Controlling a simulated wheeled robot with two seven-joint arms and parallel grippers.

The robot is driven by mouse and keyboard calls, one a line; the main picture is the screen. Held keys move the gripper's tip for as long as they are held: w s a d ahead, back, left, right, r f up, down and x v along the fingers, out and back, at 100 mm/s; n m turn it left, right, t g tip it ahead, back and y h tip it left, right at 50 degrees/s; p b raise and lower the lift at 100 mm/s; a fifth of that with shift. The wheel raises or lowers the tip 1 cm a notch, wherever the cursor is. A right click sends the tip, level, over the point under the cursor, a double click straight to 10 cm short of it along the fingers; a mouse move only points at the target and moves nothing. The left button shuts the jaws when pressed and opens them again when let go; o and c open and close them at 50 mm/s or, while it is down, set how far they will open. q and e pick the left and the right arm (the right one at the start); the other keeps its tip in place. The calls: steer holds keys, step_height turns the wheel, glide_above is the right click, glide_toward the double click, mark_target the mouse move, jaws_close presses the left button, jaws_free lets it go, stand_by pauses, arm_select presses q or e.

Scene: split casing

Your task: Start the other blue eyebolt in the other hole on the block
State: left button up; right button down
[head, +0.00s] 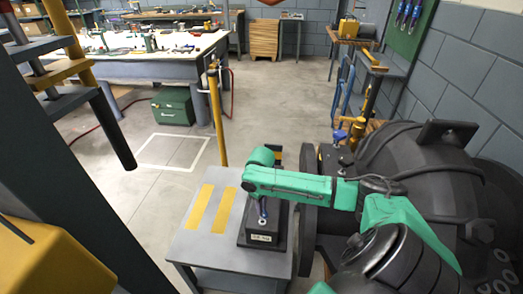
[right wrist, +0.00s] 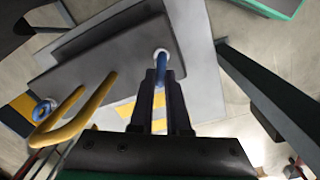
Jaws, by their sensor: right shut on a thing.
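The dark block (head: 277,222) with a white label stands on the right part of the grey table. My right gripper (head: 262,205) points down just above it, its arm coming in from the right. It is shut on a blue eyebolt (right wrist: 161,56), which shows at the fingertips (right wrist: 160,82) in the right wrist view. Whether the eyebolt touches the block, and the holes themselves, I cannot make out. Another blue ring (right wrist: 43,110) shows at the left of the right wrist view, beside a yellow hook-like bar (right wrist: 75,115). My left gripper is not in view.
The grey table (head: 190,250) has two yellow stripes and bare room left of the block. A large dark casing (head: 400,165) stands close on the right. A yellow post (head: 217,120) rises behind the table, and a dark frame (head: 70,170) stands at left.

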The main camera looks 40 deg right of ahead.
steer(key=shift+f, duration=0.8)
stand_by(0.4)
steer(key=m+p, duration=0.2)
steer(key=p, duration=0.2)
steer(key=r+m+p, duration=0.1)
steer(key=m+p, duration=0.2)
steer(key=p, duration=0.1)
steer(key=m+p, duration=0.4)
steer(key=m, duration=0.1)
steer(key=m+p, duration=0.2)
steer(key=m, duration=0.1)
steer(key=shift+f+g, duration=0.25)
steer(key=shift+g, duration=0.05)
steer(key=shift+s+f+m+p, duration=0.15)
steer(key=shift+m+p, duration=0.35)
steer(key=shift+m, duration=0.4)
steer(key=shift+d+f, duration=0.2)
steer(key=c, duration=0.8)
jaws_free()
